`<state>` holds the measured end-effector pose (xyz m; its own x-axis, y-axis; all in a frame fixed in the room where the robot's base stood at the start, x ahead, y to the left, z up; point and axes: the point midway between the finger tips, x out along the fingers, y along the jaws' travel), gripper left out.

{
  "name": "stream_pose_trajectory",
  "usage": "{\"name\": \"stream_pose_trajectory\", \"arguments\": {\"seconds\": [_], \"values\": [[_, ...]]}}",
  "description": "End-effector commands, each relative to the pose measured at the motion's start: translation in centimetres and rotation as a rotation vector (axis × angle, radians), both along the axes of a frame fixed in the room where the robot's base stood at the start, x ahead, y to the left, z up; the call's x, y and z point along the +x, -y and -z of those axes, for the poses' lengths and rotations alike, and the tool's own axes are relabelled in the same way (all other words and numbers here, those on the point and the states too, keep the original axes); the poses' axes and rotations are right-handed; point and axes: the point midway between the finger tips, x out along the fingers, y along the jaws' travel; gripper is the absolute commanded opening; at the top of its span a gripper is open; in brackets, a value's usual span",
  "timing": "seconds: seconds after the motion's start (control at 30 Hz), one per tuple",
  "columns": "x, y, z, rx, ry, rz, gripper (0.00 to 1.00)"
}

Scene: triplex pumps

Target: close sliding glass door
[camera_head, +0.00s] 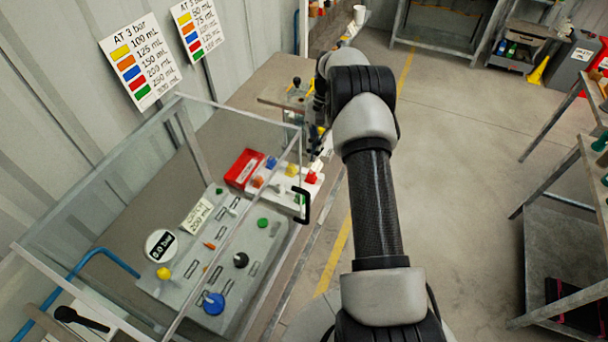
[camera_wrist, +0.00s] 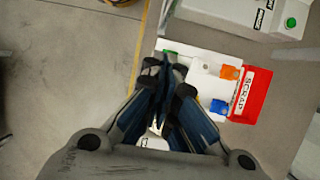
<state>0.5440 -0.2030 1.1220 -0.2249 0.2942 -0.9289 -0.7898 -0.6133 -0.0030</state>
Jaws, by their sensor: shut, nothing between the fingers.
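The glass door (camera_head: 262,235) is a clear pane in the metal-framed enclosure over a grey control panel. Its black handle (camera_head: 303,206) stands upright at the right side of the enclosure. Reflections and thin frame lines make the pane's exact edges hard to tell. My gripper (camera_head: 317,143) is beyond the handle, near the enclosure's far right corner, partly hidden by my arm. In the wrist view my gripper (camera_wrist: 164,70) is shut and empty, above the edge of a white tray (camera_wrist: 195,72). The handle is not clearly seen in the wrist view.
A green button (camera_wrist: 291,22) is on a grey panel. Metal tables (camera_head: 570,165) stand at right. The floor between is clear.

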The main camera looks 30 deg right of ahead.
Motion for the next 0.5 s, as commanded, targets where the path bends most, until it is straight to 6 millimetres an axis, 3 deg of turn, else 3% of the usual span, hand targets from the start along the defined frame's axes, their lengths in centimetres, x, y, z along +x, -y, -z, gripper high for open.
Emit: {"name": "stream_pose_trajectory", "arguments": {"seconds": [0.3,0.5], "values": [[-1.7,-2.2,6.6,0.001,-0.005,-0.003,0.00],[-3.1,-4.1,6.3,0.000,0.000,-0.003,0.00]]}}
